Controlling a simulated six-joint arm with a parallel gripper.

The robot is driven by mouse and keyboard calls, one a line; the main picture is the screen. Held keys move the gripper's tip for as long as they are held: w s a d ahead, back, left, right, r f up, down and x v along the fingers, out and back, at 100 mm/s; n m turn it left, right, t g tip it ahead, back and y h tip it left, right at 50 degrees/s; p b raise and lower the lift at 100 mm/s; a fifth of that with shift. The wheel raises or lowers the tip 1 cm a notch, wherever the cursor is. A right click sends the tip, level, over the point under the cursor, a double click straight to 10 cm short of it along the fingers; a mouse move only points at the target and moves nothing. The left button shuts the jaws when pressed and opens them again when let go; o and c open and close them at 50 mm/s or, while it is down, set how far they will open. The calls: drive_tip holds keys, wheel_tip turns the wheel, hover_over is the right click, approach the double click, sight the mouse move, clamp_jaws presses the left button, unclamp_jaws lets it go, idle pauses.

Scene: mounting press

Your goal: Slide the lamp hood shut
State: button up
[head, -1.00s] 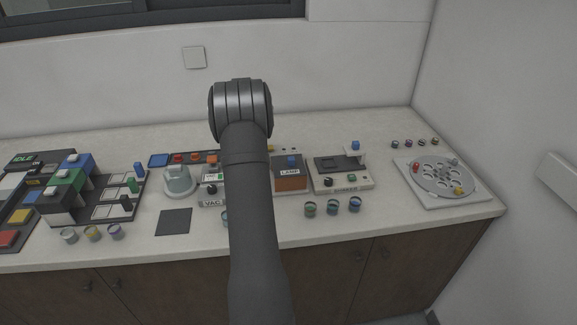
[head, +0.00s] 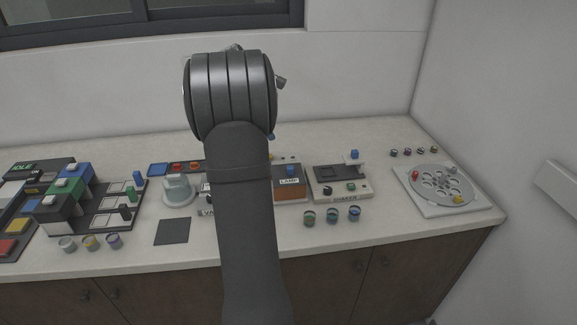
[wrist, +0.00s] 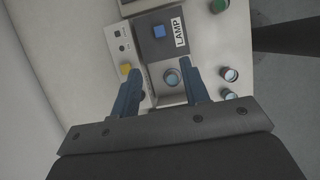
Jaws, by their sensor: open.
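The lamp unit shows in the wrist view with its dark grey hood (wrist: 179,50) at the upper middle. The hood bears a blue knob (wrist: 158,31) and a white LAMP label (wrist: 180,33). Below the hood a small round cup (wrist: 172,77) lies uncovered on the unit's pale bed. My gripper (wrist: 159,66) is open and empty, its two blue fingers apart on either side of the cup in the picture, short of the knob. In the head view, the LAMP front (head: 289,182) and blue knob (head: 290,171) show right of my arm, which hides the unit's left part.
A yellow button (wrist: 125,69) sits on a panel beside the hood. Several cups (head: 332,215) stand along the bench front. The shaker (head: 340,184) is right of the lamp, a round carousel (head: 441,186) farther right.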

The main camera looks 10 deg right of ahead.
sight(289, 167)
drive_tip(key=x, duration=1.6)
drive_tip(key=shift+a, duration=0.1)
clamp_jaws()
